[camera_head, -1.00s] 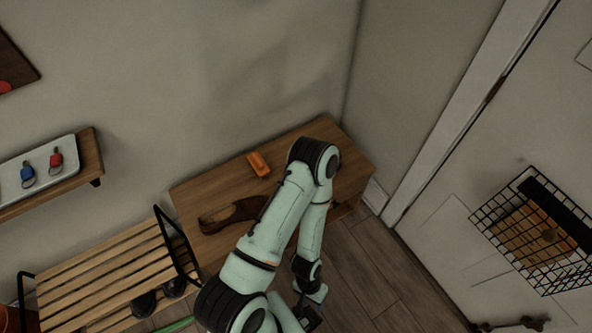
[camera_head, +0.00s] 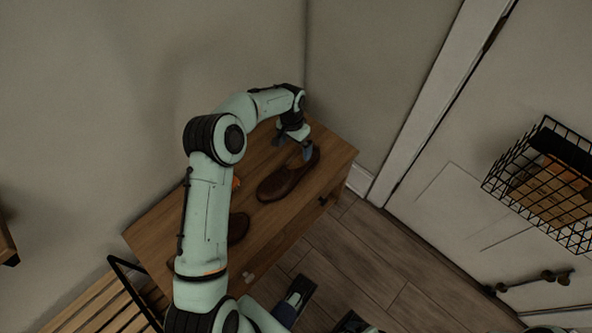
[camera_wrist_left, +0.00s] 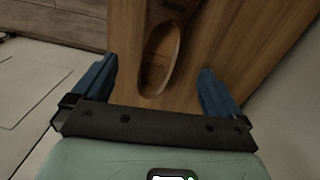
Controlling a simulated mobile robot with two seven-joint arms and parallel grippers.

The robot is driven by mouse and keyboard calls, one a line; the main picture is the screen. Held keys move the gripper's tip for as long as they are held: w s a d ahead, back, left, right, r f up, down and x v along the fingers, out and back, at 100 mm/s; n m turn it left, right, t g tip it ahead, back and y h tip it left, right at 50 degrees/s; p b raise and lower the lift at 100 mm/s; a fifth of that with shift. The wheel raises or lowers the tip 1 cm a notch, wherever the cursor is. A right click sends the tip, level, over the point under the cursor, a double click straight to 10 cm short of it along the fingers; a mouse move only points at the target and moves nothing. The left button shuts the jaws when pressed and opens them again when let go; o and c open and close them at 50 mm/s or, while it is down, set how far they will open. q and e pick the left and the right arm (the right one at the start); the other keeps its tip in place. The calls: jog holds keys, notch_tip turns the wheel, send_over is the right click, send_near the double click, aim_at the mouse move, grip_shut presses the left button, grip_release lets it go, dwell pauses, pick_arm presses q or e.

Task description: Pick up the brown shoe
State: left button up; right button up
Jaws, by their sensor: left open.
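A brown shoe (camera_head: 286,180) lies on top of the wooden cabinet (camera_head: 152,232) in the head view. A second brown shoe (camera_head: 238,228) is partly hidden behind my left arm. My left gripper (camera_head: 296,148) is open and empty, above the far end of the first shoe. In the left wrist view, a brown shoe (camera_wrist_left: 160,60) with its opening showing lies beyond and between the two blue fingers, apart from both. Part of my right gripper (camera_head: 318,306) seems to show low in the head view; its jaw state is unclear.
A slatted bench (camera_head: 95,310) stands at lower left. Walls close off the cabinet's back and right. A wire basket (camera_head: 545,185) hangs on the door at right.

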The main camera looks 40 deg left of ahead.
pick_arm(q)
jog(key=b, duration=0.1)
send_over(295, 167)
notch_tip(295, 167, down, 7)
jog(key=shift+r, duration=0.1)
jog(key=shift+f+b, duration=0.55)
jog(key=shift+f, duration=2.4)
jog(key=c, duration=1)
pick_arm(e)
jog(key=shift+t, duration=0.5)
jog(key=w+f, duration=0.1)
jog(key=w+d+f, duration=0.1)
jog(key=shift+w+d+f, duration=0.1)
jog(key=shift+w+f, duration=0.25)
jog(key=shift+w, duration=0.05)
pick_arm(q)
jog(key=shift+r, duration=0.15)
jog(key=shift+c, duration=0.2)
